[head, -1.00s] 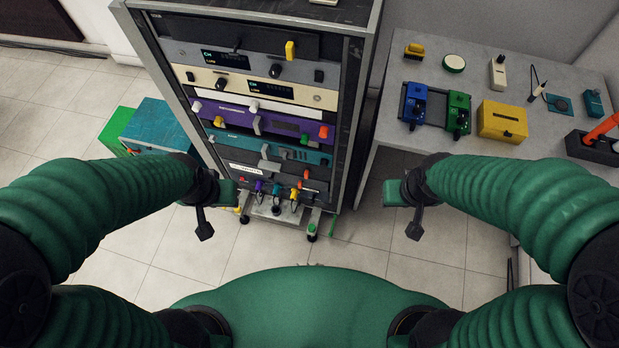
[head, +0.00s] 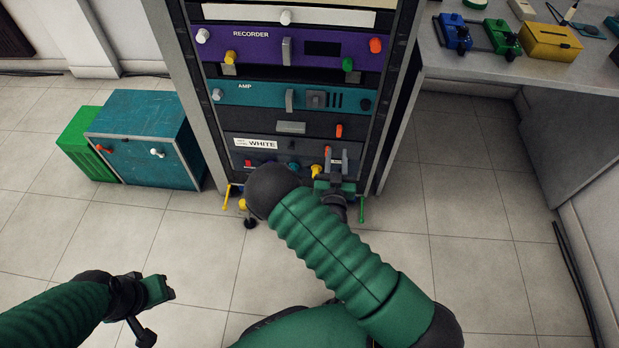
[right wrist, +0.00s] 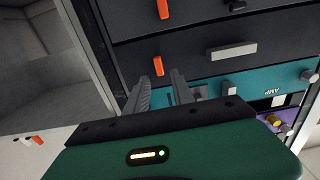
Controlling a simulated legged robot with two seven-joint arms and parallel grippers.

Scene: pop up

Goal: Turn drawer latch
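A black drawer with a grey bar handle (head: 291,127) sits below the teal AMP unit in the rack. An orange latch (head: 339,130) stands at its right end; it also shows in the right wrist view (right wrist: 158,66), where the rack appears upside down. A second orange latch (right wrist: 163,9) is on the lower panel. My right gripper (head: 337,163) is at the rack's lower right front. In the right wrist view its grey fingers (right wrist: 162,76) are apart, with the first orange latch in the gap near their tips; contact is unclear. My left gripper (head: 160,290) is low at left, away from the rack.
The lower panel has a WHITE label (head: 262,143) and several coloured knobs, partly hidden by my right arm. A teal box (head: 145,130) and a green box (head: 85,145) stand left of the rack. A table (head: 470,65) with devices stands right. Floor is open between.

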